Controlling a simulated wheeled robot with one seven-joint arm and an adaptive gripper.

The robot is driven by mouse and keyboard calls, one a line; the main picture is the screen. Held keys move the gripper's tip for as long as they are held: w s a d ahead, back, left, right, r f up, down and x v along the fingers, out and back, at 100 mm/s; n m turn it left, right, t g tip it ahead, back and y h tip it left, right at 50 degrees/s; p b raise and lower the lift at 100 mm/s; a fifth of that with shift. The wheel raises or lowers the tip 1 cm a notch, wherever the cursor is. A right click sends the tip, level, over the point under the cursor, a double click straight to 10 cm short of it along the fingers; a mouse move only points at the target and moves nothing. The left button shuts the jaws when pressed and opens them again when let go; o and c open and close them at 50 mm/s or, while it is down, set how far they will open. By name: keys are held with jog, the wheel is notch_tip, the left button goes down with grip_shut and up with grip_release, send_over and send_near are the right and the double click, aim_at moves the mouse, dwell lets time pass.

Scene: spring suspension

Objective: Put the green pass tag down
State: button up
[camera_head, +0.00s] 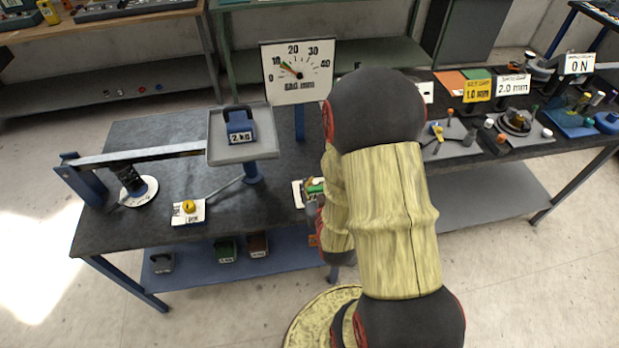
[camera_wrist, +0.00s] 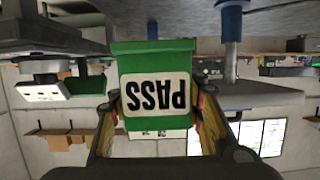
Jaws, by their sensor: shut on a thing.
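The green pass tag (camera_wrist: 152,95) has a white label reading PASS, which shows upside down in the wrist view. My gripper (camera_wrist: 158,128) is shut on it, with one finger on each side. In the head view a small green part of the tag (camera_head: 315,186) shows beside my arm, close to a white block (camera_head: 299,193) near the table's front edge. My arm hides most of my gripper there. I cannot tell whether the tag touches the table or the block.
The dark table (camera_head: 130,225) carries a grey platform (camera_head: 243,150) with a blue 2 kg weight (camera_head: 238,125) on it. A dial gauge (camera_head: 298,70) stands behind. A white box with a yellow button (camera_head: 188,211) sits at the front left. Tools crowd the right-hand table.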

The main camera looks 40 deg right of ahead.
jog(key=w+d+f+b, duration=0.1)
jog(key=w+d+f, duration=0.1)
jog(key=w+f, duration=0.1)
jog(key=w+d+f+b, duration=0.1)
jog(key=w+d+f, duration=0.2)
jog(key=w, duration=0.1)
jog(key=w+d+f+b, duration=0.1)
jog(key=w+d+f, duration=0.2)
jog(key=shift+w+d+f+b, duration=0.15)
jog(key=shift+f+b, duration=0.05)
jog(key=shift+b, duration=0.2)
jog(key=shift+w+d+f+b, duration=0.15)
jog(key=shift+f+b, duration=0.5)
jog(key=shift+f, duration=1)
jog(key=shift+f, duration=0.2)
jog(key=o, duration=1.5)
jog(key=shift+c, duration=0.2)
jog(key=shift+r, duration=0.15)
